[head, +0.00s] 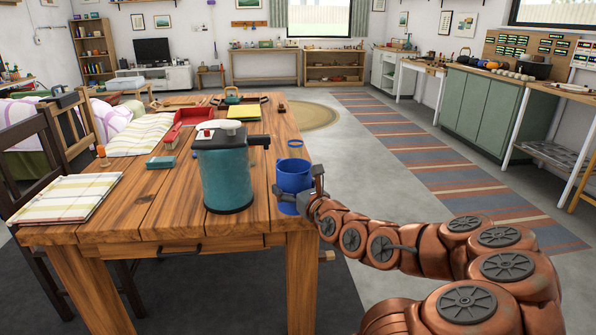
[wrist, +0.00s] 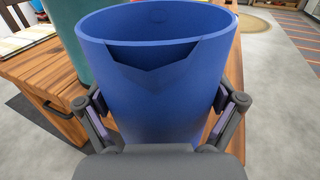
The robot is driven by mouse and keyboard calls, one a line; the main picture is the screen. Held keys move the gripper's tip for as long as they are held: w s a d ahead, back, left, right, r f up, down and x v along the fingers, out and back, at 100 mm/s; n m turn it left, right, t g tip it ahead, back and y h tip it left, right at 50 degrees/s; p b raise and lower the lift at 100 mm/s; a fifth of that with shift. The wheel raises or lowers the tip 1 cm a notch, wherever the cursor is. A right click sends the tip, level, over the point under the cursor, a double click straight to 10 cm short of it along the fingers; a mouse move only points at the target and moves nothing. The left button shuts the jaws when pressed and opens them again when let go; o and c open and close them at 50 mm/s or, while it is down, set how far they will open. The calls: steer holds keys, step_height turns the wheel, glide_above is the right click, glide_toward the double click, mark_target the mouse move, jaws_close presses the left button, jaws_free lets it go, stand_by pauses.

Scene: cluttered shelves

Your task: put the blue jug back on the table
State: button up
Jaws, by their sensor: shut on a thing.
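The blue jug (head: 293,176) is upright at the right edge of the wooden table (head: 270,222) in the head view. In the wrist view the jug (wrist: 155,85) fills the middle, with its open rim and a notch in the near side showing. My gripper (head: 305,197) is shut on the jug, with one finger on each side of its body in the wrist view (wrist: 160,115). The jug's base is partly hidden, and I cannot tell whether it touches the tabletop.
A teal canister with a grey lid (head: 224,165) stands close to the left of the jug. A blue ring (head: 295,143) lies behind the jug. A red tray (head: 187,127), a teal box (head: 160,162) and striped cloths (head: 68,198) are farther left. Floor is open to the right.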

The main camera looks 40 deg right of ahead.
steer(key=shift+w+d+r+p, duration=0.25)
steer(key=shift+d+p, duration=0.15)
steer(key=shift+p, duration=2.55)
steer(key=shift+w+d+f, duration=0.2)
steer(key=shift+w, duration=0.05)
steer(key=shift+w+d+f, duration=0.75)
steer(key=shift+w+d, duration=0.3)
steer(key=shift+d, duration=0.25)
steer(key=shift+w+d+f, duration=0.7)
steer(key=shift+w+d, duration=0.3)
steer(key=shift+d, duration=0.35)
steer(key=shift+w+d+f, duration=0.75)
steer(key=shift+w+d, duration=0.3)
steer(key=shift+d, duration=0.25)
steer(key=shift+f, duration=0.1)
steer(key=o, duration=1.2)
